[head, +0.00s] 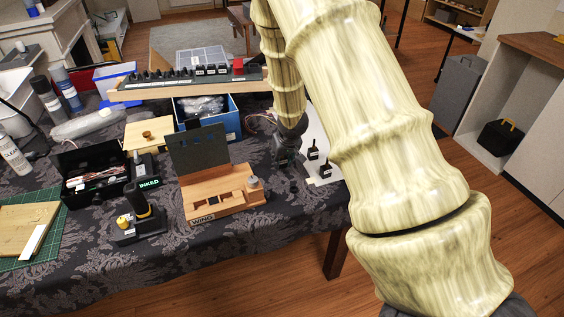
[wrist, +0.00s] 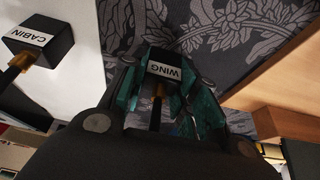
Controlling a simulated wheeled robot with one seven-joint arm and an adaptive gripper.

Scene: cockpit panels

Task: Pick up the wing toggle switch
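The wing toggle switch (wrist: 165,72) is a black block with a white WING label, upside down in the wrist view, and a brass stem towards the camera. It sits between the teal-padded fingers of my gripper (wrist: 160,98), which look shut on its stem and handle. The dark patterned cloth shows behind it, and the white panel lies to its left. In the head view my gripper (head: 289,165) is between the white panel and the wooden WING fixture (head: 225,196). A small dark shape beneath it may be the switch. The exact finger contact is partly hidden.
The CABIN switch (wrist: 38,45) stands on the white panel (head: 327,172); two black switches show there in the head view. A blue box (head: 222,122) stands behind. A joystick (head: 140,212) and black case (head: 92,165) are left. Patterned cloth (head: 190,258) is clear in front.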

